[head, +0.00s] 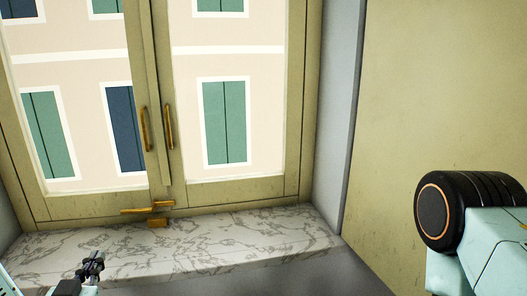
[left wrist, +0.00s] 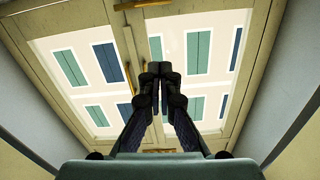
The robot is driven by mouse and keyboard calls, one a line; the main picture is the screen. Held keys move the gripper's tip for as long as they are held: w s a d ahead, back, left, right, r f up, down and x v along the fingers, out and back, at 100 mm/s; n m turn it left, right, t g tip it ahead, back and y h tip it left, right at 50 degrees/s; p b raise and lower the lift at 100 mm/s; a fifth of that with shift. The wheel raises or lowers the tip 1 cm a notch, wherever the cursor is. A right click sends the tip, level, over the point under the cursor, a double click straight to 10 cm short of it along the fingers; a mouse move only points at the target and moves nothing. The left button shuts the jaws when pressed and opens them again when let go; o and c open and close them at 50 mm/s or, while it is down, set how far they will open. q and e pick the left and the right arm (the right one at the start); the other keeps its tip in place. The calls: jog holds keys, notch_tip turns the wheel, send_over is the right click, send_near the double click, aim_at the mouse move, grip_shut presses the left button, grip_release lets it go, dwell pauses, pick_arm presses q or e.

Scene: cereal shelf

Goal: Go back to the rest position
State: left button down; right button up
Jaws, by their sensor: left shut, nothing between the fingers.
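My left gripper (head: 93,260) shows at the bottom left of the head view, in front of the marble window sill. In the left wrist view its two dark fingers (left wrist: 154,72) meet at the tips, shut with nothing between them, and point toward the window. A pale green and black arm part of mine (head: 470,225) fills the lower right of the head view. My right gripper is in neither view.
A closed window (head: 160,100) with brass handles (head: 157,128) stands ahead. Its marble sill (head: 200,243) is bare. A grey side wall (head: 336,110) and a yellowish panel (head: 430,90) are on the right. Shuttered building fronts show through the glass.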

pick_arm(q)
jog(key=s+d+f+n+g+h+b, duration=0.1)
jog(key=s+d+f+g+h+b, duration=0.25)
jog(key=f, duration=0.65)
jog(key=s+d+f+g+b, duration=0.1)
jog(key=s+d+f+g, duration=0.35)
jog(key=f, duration=0.65)
jog(key=s+d+f+m+g+b, duration=0.2)
jog(key=s+f+g+b, duration=0.7)
jog(key=s+f, duration=1.2)
jog(key=s+d+b, duration=0.1)
jog(key=s+b, duration=0.1)
jog(key=b, duration=0.1)
jog(key=shift+f, duration=0.3)
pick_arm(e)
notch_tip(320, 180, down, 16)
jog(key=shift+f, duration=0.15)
pick_arm(q)
jog(key=shift+h, duration=0.25)
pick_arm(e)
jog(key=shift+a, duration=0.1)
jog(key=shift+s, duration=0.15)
pick_arm(q)
jog(key=c, duration=2.1)
grip_release()
